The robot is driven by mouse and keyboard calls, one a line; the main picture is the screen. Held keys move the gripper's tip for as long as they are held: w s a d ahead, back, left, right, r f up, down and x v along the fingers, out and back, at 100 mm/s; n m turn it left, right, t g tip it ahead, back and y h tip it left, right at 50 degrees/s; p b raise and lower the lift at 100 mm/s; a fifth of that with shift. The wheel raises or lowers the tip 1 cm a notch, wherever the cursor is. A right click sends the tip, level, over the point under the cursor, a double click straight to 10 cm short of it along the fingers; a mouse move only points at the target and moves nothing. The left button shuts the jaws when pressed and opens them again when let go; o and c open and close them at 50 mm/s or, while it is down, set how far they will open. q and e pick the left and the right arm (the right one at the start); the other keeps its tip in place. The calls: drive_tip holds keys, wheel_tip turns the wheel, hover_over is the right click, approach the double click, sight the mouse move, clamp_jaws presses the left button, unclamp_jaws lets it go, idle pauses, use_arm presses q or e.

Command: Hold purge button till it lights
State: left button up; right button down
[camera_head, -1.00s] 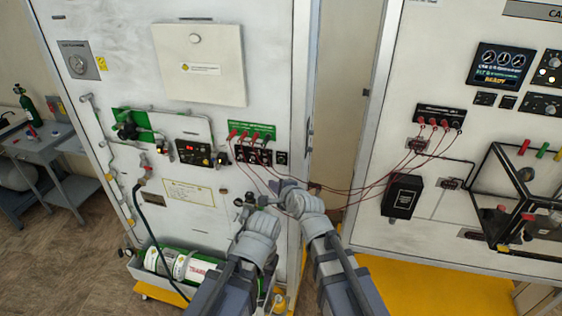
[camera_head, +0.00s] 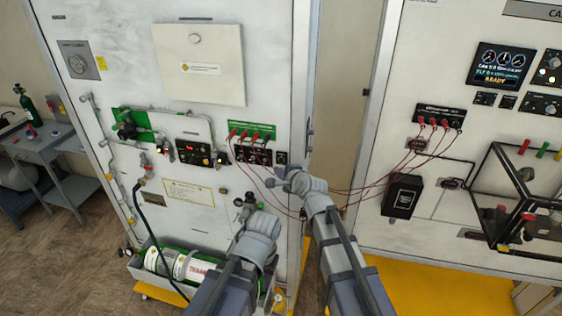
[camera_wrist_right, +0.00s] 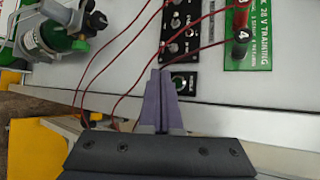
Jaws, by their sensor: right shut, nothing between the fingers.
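In the head view my right gripper (camera_head: 268,181) is below the panel. My left arm reaches in lower down; its fingers cannot be made out.
Red leads (camera_head: 340,192) hang from the sockets to the right-hand cabinet, near my right wrist. A black switch panel (camera_wrist_right: 180,28) and a green socket board (camera_wrist_right: 248,40) flank the space above my fingers. A gas cylinder (camera_head: 180,264) lies below.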

drive_tip(key=shift+w+d, duration=0.15)
drive_tip(key=shift+w, duration=0.4)
drive_tip(key=shift+w+d, duration=0.15)
drive_tip(key=shift+w, duration=0.35)
idle(1.4)
drive_tip(key=shift+w+d, duration=0.1)
drive_tip(key=shift+w, duration=0.3)
drive_tip(key=shift+w+d, duration=0.1)
drive_tip(key=shift+w, duration=0.3)
idle(1.5)
drive_tip(key=shift+s, duration=0.1)
drive_tip(key=shift+s+a, duration=0.2)
drive_tip(key=shift+s, duration=0.5)
drive_tip(key=s, duration=0.2)
drive_tip(key=s+a, duration=0.1)
drive_tip(key=s, duration=0.1)
drive_tip(key=shift+s+a, duration=0.2)
drive_tip(key=shift+s, duration=0.2)
